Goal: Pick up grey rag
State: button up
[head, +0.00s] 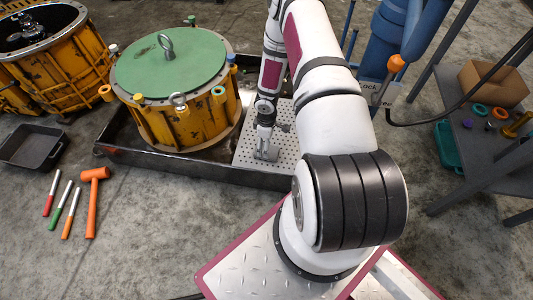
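My gripper (265,146) points down over a light perforated plate (248,158) at the right end of a dark tray. A small grey patch shows at the gripper's tip, against the plate. I cannot tell whether it is the grey rag or part of the fingers. No other grey rag is plain in the head view. The fingers are too small to show whether they are open or shut.
A yellow transmission housing (190,120) with a green lid (170,70) stands in the dark tray (140,158), left of my gripper. An orange mallet (92,200), several markers and a black bin (32,147) lie on the floor. A grey bench (480,140) stands right.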

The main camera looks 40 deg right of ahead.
aim_at(274, 150)
jog(key=f+b, duration=0.1)
jog(key=f, duration=0.2)
jog(key=f+b, duration=0.1)
jog(key=f, duration=0.1)
jog(key=shift+w+a+f+b, duration=0.1)
jog(key=shift+w+a+b, duration=0.05)
jog(key=shift+w+b, duration=0.2)
jog(key=c, duration=1.1)
